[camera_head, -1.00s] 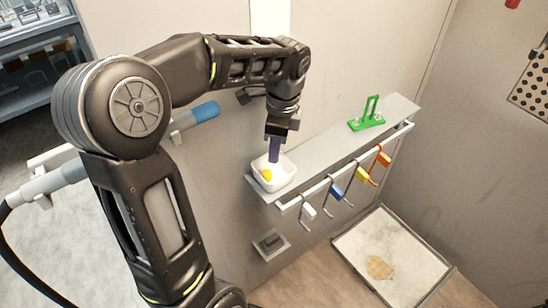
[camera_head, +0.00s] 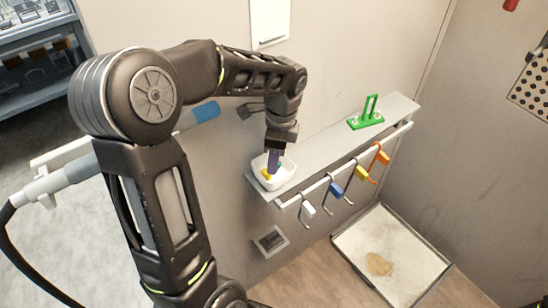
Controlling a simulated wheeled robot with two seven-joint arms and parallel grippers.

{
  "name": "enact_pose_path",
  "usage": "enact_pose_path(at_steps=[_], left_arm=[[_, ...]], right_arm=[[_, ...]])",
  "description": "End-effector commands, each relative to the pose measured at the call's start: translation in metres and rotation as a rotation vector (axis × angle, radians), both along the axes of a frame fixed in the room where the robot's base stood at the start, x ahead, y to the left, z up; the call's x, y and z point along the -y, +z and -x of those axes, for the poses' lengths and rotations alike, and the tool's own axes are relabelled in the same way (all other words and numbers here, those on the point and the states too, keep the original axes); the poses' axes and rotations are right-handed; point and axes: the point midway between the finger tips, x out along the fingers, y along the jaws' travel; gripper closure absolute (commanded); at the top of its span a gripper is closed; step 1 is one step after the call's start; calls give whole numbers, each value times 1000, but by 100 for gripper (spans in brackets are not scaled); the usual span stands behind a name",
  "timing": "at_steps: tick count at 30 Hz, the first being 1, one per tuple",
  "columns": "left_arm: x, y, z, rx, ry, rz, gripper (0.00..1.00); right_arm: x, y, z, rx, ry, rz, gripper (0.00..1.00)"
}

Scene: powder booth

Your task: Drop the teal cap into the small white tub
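The small white tub (camera_head: 285,184) stands on the left end of the grey wall shelf. A yellow piece (camera_head: 267,174) lies inside it. My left gripper (camera_head: 273,168) points down into the tub, its purple fingers inside the rim. A small patch of teal (camera_head: 281,164), which looks like the teal cap, shows beside the fingers at the tub's back right. The fingers hide much of it, so I cannot tell whether it is held or lies loose. The finger gap is too small to judge. My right gripper is out of view.
A green stand (camera_head: 367,117) is farther right on the shelf (camera_head: 325,148). Several hooks with coloured tags, among them a blue one (camera_head: 336,188), hang from the rail below. A pale tray (camera_head: 395,255) with a tan patch lies on the floor.

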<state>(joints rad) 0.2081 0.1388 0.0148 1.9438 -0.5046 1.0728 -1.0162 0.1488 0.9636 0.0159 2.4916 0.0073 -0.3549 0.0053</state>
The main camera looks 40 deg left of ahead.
Motion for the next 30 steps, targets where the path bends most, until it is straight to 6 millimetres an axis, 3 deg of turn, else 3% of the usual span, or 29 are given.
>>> enact_pose_path(at_steps=[10, 16, 20, 30], left_arm=[[0, 1, 0, 0, 0, 0, 61], [0, 13, -1, 3, 1, -1, 61], [3, 33, -2, 5, 1, 0, 61], [9, 104, -5, 4, 0, 0, 61]], right_arm=[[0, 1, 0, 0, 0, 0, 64], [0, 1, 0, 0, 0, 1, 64], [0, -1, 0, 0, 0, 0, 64], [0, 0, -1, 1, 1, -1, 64]])
